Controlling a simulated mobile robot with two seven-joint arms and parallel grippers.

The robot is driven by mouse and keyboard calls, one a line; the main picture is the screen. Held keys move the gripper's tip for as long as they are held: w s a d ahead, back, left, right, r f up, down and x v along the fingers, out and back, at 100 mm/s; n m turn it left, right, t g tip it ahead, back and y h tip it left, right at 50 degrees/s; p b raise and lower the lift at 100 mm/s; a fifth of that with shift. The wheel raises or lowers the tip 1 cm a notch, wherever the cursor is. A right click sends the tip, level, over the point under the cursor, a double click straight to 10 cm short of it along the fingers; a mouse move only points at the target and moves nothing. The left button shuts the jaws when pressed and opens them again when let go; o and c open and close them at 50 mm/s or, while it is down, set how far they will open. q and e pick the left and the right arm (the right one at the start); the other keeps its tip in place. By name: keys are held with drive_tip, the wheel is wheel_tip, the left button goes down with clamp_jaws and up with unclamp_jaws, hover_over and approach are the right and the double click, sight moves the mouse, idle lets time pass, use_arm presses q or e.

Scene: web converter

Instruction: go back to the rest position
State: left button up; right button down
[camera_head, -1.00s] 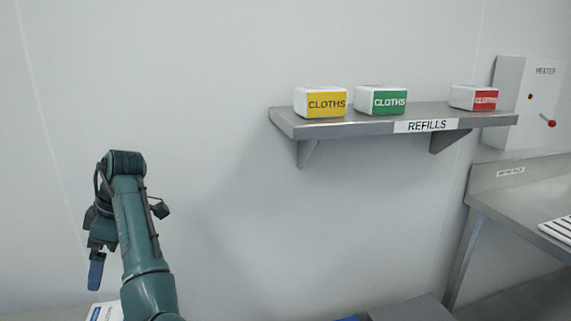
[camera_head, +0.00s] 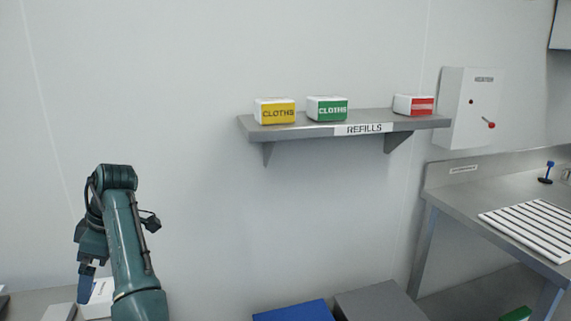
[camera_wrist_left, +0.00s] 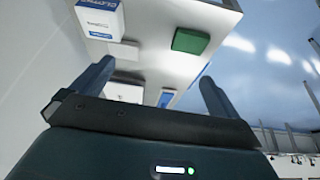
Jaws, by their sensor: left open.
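My left arm stands raised at the left of the head view, with its left gripper (camera_head: 88,282) hanging down at the lower left. In the left wrist view the two blue fingers of this gripper (camera_wrist_left: 152,88) are wide apart with nothing between them. Beyond the fingers lies a pale surface (camera_wrist_left: 215,65) with a white and blue box (camera_wrist_left: 100,18) and a green block (camera_wrist_left: 190,41) on it, apart from the fingers. The right gripper is in neither view.
A wall shelf (camera_head: 300,131) marked REFILLS holds yellow (camera_head: 277,112), green (camera_head: 328,109) and red (camera_head: 414,106) labelled boxes. A metal bench (camera_head: 465,200) with a striped rack (camera_head: 530,228) stands at the right. Blue (camera_head: 293,311) and grey (camera_head: 380,303) boxes are low in front.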

use_arm(q)
drive_tip(key=s+f+m+t, duration=0.1)
drive_tip(key=s+f+m, duration=0.3)
drive_tip(key=f, duration=0.1)
drive_tip(key=s+f+m+t, duration=0.1)
drive_tip(key=s+f+m, duration=0.3)
drive_tip(key=f, duration=0.2)
drive_tip(key=s+d+f+m+t+y, duration=0.1)
drive_tip(key=s+f+m, duration=0.2)
drive_tip(key=f, duration=0.3)
drive_tip(key=shift+s+d+m+t, duration=0.1)
drive_tip(key=shift+s+m+t, duration=0.3)
drive_tip(key=shift+m, duration=0.2)
drive_tip(key=s+d+f+m+t+h, duration=0.1)
drive_tip(key=s+d+f+m+h, duration=0.15)
drive_tip(key=s+d+m, duration=0.45)
drive_tip(key=s+d+f+m+h, duration=0.1)
drive_tip(key=s+d+m+h, duration=0.25)
drive_tip(key=s+d, duration=0.5)
drive_tip(key=w+d+f+m+t+h+p, duration=0.1)
drive_tip(key=w+d+f+t+h+p, duration=0.1)
drive_tip(key=w+d+f+t, duration=0.2)
drive_tip(key=shift+w+d+f+t+h, duration=0.35)
drive_tip(key=shift+w+d+t, duration=0.7)
drive_tip(key=shift+t, duration=0.35)
